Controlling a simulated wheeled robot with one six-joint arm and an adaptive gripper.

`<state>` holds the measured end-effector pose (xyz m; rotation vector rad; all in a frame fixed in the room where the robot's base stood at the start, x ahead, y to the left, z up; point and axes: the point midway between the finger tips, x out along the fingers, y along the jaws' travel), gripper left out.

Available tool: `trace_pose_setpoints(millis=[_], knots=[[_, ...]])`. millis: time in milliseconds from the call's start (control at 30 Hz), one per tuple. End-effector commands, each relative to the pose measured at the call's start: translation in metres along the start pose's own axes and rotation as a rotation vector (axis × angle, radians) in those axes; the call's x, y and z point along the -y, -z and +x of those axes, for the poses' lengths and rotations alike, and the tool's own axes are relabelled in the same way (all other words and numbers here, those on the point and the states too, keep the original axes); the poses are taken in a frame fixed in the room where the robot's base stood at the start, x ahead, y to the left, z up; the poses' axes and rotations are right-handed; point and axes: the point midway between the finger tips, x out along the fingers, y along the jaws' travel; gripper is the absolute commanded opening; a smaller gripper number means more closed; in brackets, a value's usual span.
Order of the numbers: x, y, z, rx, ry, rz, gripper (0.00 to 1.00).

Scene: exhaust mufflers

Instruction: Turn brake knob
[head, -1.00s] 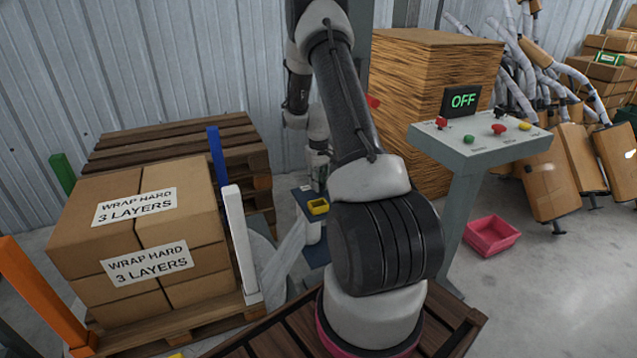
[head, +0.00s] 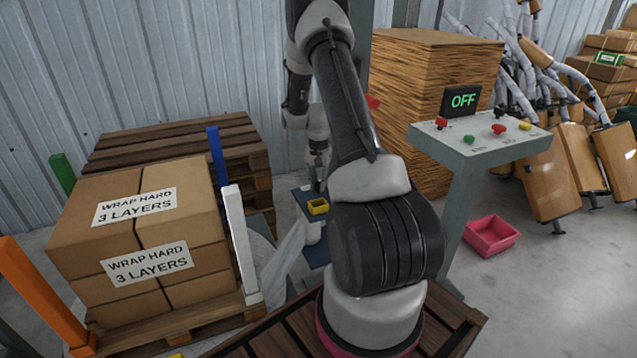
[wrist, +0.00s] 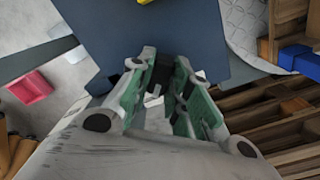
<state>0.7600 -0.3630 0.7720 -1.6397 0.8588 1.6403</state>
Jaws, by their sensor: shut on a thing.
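My gripper (wrist: 161,76) points down at a dark blue machine part (wrist: 215,35) in the wrist view. Its two green-padded fingers are closed on a small dark piece between the tips, which looks like the brake knob (wrist: 160,73). Most of the piece is hidden by the fingers, so I cannot read its turn angle. In the head view my gripper (head: 316,172) is small and partly hidden behind my arm, above the blue machine part (head: 309,197) with a yellow piece (head: 318,206) on its front.
A pallet load of boxes (head: 140,230) stands left with upright coloured posts. A control stand (head: 480,140) showing OFF is right. A pink bin (head: 491,236) lies on the floor. Film (head: 285,257) hangs between the load and the machine. Dark pallets (head: 180,140) are stacked behind.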

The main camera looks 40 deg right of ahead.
Motion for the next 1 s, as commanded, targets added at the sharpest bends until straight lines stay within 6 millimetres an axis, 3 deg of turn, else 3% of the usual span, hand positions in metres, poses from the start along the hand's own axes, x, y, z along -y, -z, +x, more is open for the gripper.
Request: trace_pose_setpoints(millis=[733, 767, 867, 1000], knots=[[0.0001, 0.0002, -0.0001, -0.001, 0.001, 0.091, 0.0], [0.0001, 0.0002, -0.0001, -0.001, 0.001, 0.091, 0.21], [0.0001, 0.0002, -0.0001, 0.0, 0.001, 0.091, 0.4], [0.0001, 0.0001, 0.0, 0.0, 0.0, 0.09, 0.41]])
